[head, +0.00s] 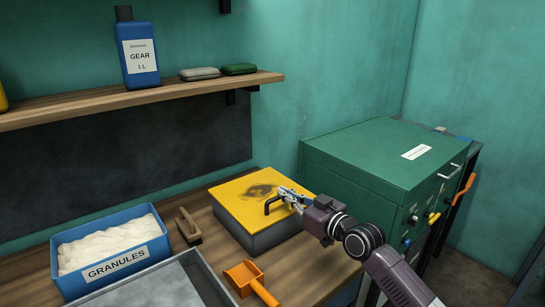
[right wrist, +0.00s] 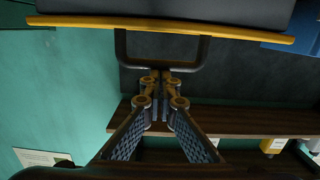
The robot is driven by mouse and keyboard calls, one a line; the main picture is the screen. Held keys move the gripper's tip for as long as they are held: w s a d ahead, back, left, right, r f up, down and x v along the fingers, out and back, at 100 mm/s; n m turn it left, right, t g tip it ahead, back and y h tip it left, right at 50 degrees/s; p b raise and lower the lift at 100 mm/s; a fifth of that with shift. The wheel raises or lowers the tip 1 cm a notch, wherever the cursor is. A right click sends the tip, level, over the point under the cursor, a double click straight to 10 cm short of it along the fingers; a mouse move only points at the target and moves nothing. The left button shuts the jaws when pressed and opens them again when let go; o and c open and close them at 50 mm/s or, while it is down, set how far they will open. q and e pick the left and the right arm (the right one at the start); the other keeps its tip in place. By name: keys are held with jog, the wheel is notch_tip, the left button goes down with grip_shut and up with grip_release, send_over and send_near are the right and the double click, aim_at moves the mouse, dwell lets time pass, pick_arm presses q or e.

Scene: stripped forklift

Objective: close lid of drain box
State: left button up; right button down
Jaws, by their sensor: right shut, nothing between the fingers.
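The drain box (head: 262,240) is a dark grey box on the wooden bench, with a yellow lid (head: 238,191) lying over its top. The lid has a dark smudge, and I see no clear gap under it in the head view. A black bar handle (head: 270,203) sits at the lid's right side; it also shows in the right wrist view (right wrist: 122,50), below the lid's yellow edge (right wrist: 80,20). My right gripper (head: 284,192) is shut and empty, its fingertips (right wrist: 160,76) right at the handle bar; whether they touch it I cannot tell. My left gripper is out of view.
A blue granules bin (head: 118,262), a brush (head: 188,226), a grey tray (head: 160,285) and an orange scoop (head: 246,278) lie left of and in front of the box. A green cabinet (head: 350,160) stands at right. A shelf (head: 150,97) with a blue bottle (head: 138,55) hangs above.

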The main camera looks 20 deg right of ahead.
jog(key=shift+s+a+f, duration=0.1)
jog(key=shift+s+f, duration=0.05)
jog(key=shift+f, duration=0.75)
jog(key=r+p, duration=0.2)
jog(key=r, duration=0.1)
jog(key=r+p, duration=0.2)
jog(key=shift+w+r, duration=0.2)
jog(key=shift+w, duration=0.2)
jog(key=f+b+v, duration=0.1)
jog(key=b+v, duration=0.2)
jog(key=v, duration=0.6)
jog(key=shift+s+f, duration=0.35)
